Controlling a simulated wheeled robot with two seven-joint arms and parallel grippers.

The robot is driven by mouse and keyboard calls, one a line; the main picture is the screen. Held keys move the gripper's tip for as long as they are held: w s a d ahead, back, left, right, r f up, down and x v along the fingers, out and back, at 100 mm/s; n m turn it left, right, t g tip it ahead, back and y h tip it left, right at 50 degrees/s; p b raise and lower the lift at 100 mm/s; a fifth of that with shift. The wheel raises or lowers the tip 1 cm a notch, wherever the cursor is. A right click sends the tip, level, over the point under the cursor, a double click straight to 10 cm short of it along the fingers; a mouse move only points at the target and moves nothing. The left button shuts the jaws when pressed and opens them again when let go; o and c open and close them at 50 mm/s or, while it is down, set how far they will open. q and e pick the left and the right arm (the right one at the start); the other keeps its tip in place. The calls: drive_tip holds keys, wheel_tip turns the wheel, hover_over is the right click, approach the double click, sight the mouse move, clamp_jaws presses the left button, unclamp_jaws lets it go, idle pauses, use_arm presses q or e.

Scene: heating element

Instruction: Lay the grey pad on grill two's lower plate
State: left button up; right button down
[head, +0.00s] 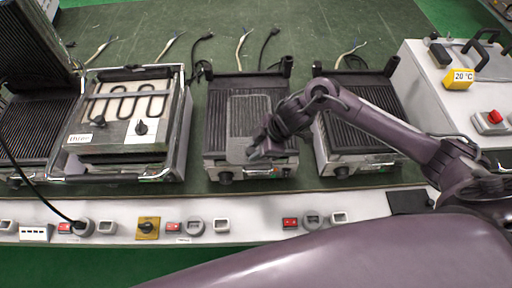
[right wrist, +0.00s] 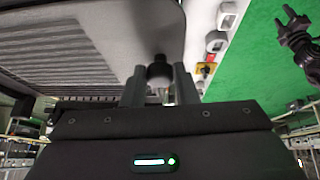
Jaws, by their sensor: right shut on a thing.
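The grey pad (head: 250,112) shows in the head view over the dark ribbed lower plate (head: 217,108) of the third grill from the left. It has a ribbed middle and a plain grey front part. I cannot tell whether it touches the plate. My right gripper (head: 256,150) is at the pad's front edge, shut on it. In the right wrist view, the gripper's fingers (right wrist: 160,88) close around a dark knob at the edge of the pad (right wrist: 120,30). The fingers partly hide the grip.
A grill with an exposed heating element (head: 125,105) stands to the left, beside an open ribbed grill (head: 30,125). Another ribbed grill (head: 365,100) stands close on the right, under my arm. A white box (head: 425,75) is farther right. Switches line the white front edge (head: 260,228).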

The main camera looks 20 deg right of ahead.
drive_tip(key=c, duration=1.1)
unclamp_jaws()
drive_tip(key=shift+c, duration=0.2)
drive_tip(key=shift+r, duration=0.2)
drive_tip(key=v, duration=1.1)
drive_tip(key=shift+d+r, duration=0.25)
drive_tip(key=shift+d, duration=0.05)
drive_tip(key=shift+s, duration=0.1)
